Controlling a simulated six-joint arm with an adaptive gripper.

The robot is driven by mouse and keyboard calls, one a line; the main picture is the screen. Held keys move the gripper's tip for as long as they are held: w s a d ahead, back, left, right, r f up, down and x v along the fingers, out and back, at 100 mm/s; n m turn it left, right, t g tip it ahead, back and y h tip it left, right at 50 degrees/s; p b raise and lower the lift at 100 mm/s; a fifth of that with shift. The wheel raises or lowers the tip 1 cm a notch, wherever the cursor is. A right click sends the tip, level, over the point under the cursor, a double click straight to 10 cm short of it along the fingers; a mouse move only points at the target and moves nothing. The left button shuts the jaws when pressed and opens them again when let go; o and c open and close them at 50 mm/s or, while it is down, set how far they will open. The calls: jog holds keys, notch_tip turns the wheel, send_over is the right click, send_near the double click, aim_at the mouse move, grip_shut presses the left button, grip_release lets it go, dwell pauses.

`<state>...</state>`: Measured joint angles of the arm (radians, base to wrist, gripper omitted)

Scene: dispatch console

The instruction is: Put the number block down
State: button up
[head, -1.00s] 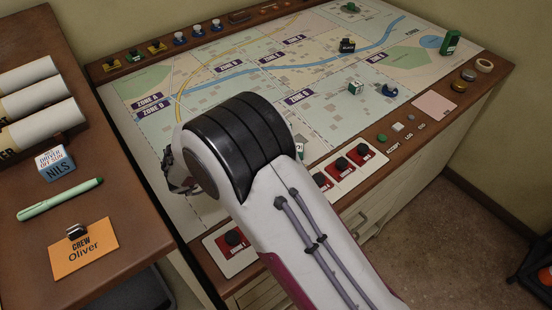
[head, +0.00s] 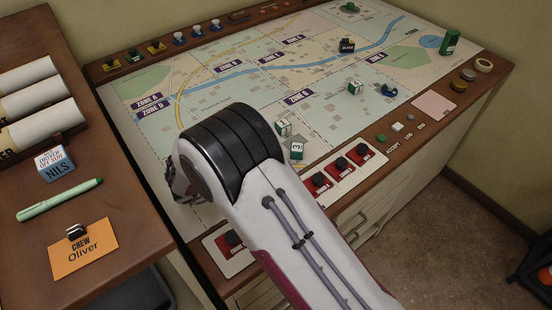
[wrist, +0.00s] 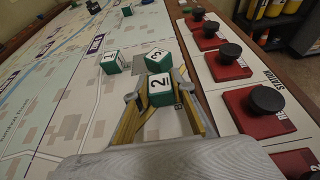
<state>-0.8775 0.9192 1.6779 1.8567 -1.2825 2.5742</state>
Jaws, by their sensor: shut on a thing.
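My gripper (wrist: 160,98) is shut on a white and green number block (wrist: 161,85) marked 2, low over the map board (wrist: 75,120) in the wrist view. I cannot tell whether the block touches the board. Just beyond it is a block marked 3 (wrist: 157,60), turned at an angle; any gap between them is unclear. A block marked 1 (wrist: 113,62) stands to the left of that one.
Red panels with black knobs (wrist: 229,54) line the board's edge on the right in the wrist view. Another number block (head: 355,88) and a dark blue piece (head: 390,90) stand farther along the map. Open map lies left of the blocks in the wrist view.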

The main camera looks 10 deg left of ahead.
jog(key=shift+f, duration=0.1)
jog(key=o, duration=0.9)
jog(key=shift+o, duration=0.2)
jog(key=shift+s+a+r, duration=0.1)
jog(key=shift+r, duration=0.1)
jog(key=shift+s+a+r, duration=0.25)
jog(key=shift+s+a, duration=0.2)
jog(key=shift+a, duration=0.05)
jog(key=r, duration=0.3)
jog(key=s+r, duration=0.1)
jog(key=r, duration=0.1)
jog(key=shift+a+r, duration=0.35)
jog(key=shift+a, duration=0.05)
jog(key=shift+r, duration=0.95)
jog(key=shift+w, duration=0.15)
